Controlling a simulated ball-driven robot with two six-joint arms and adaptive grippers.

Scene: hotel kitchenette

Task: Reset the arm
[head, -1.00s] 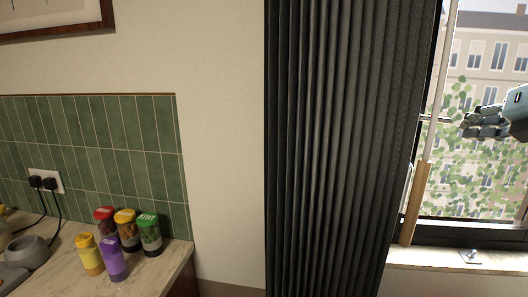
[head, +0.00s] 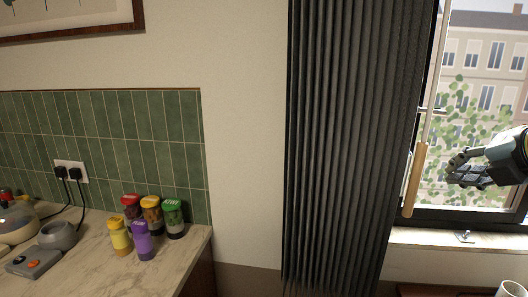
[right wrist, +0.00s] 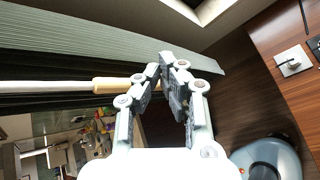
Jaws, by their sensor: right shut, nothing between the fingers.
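My right gripper (head: 455,172) comes in from the right edge of the head view, in front of the window. Its fingers are together with nothing between them. The right wrist view shows the same gripper (right wrist: 166,66) with its fingertips close together and empty. A rod with a wooden handle (head: 415,180) hangs beside the dark curtain (head: 350,140), just left of the gripper and apart from it in the head view. The handle also shows in the right wrist view (right wrist: 112,84), left of the fingers. My left gripper is in neither view.
A counter (head: 185,262) at the left holds several spice jars (head: 142,240), a grey bowl (head: 57,235) and a kettle (head: 15,222). The window sill (head: 430,240) has a metal latch. A white cup (head: 510,289) shows at the bottom right.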

